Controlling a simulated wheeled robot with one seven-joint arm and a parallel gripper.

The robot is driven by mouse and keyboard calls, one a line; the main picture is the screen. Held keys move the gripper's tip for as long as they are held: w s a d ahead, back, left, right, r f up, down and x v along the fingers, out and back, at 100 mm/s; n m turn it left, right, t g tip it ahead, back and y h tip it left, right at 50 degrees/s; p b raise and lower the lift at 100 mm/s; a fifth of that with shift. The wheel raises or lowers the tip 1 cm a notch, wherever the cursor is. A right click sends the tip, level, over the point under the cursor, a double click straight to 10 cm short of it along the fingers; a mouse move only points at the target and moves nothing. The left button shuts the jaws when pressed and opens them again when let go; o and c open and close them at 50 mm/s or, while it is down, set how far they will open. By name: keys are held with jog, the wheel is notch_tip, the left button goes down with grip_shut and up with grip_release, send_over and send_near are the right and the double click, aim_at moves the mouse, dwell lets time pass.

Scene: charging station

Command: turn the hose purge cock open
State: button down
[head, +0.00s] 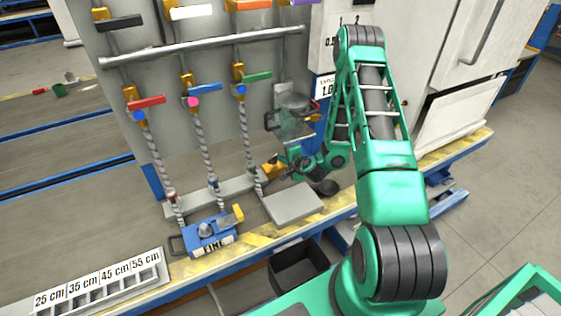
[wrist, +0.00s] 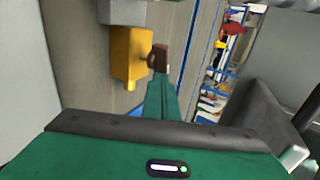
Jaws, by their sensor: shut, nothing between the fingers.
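A yellow cock body (head: 272,170) sits low on the panel, right of three coiled hoses (head: 206,157); my gripper (head: 289,166) is beside it on the right. In the wrist view, the yellow body (wrist: 128,57) fills the upper middle. My gripper (wrist: 159,58) is shut and empty, its tip right of the yellow body; I cannot tell whether they touch. The cock's handle and its angle are not clear. Another yellow fitting (head: 237,213) is on the blue LINE block (head: 208,237).
A clear vessel (head: 294,122) hangs above my gripper. A black bin (head: 298,266) is at the front edge.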

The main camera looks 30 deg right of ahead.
jog(key=shift+w+d, duration=0.1)
jog(key=shift+d, duration=0.05)
jog(key=shift+w+d, duration=0.3)
jog(key=shift+d, duration=0.05)
jog(key=shift+a, duration=0.15)
dwell(0.5)
